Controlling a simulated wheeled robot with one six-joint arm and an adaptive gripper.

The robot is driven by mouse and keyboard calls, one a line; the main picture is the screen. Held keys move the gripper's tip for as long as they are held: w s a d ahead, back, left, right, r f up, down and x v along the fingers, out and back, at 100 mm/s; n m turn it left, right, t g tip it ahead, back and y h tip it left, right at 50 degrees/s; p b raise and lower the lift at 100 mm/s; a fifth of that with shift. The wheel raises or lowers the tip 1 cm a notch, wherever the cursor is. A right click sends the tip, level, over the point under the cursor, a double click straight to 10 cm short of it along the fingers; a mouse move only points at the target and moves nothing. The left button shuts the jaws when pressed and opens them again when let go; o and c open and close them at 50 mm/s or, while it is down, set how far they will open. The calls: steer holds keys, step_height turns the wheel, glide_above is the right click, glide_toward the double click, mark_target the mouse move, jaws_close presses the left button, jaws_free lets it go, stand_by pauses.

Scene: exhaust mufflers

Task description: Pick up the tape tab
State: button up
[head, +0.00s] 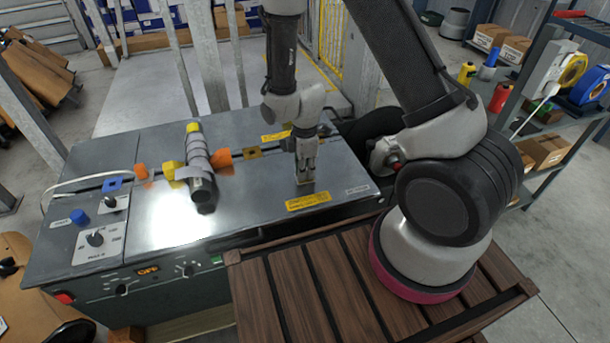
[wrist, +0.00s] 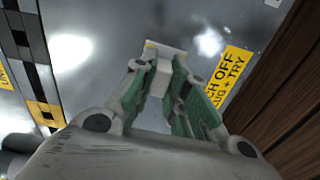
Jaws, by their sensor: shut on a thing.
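My gripper (head: 305,181) points down at the steel bench top, near its front edge. In the wrist view my gripper (wrist: 160,75) has its green-sided fingers closed on a small pale tape tab (wrist: 164,50), whose flat end sticks out past the fingertips. The tab is at or just above the metal surface; I cannot tell whether it touches. In the head view the fingers mostly hide the tab.
A yellow label (head: 308,201) is just in front of my gripper. Control knobs (head: 95,239) are at left. A slatted wooden surface (head: 310,290) adjoins the front.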

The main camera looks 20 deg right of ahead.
mark_target(306, 169)
step_height(306, 169, up, 10)
stand_by(0.6)
steer(key=shift+d, duration=0.15)
stand_by(0.5)
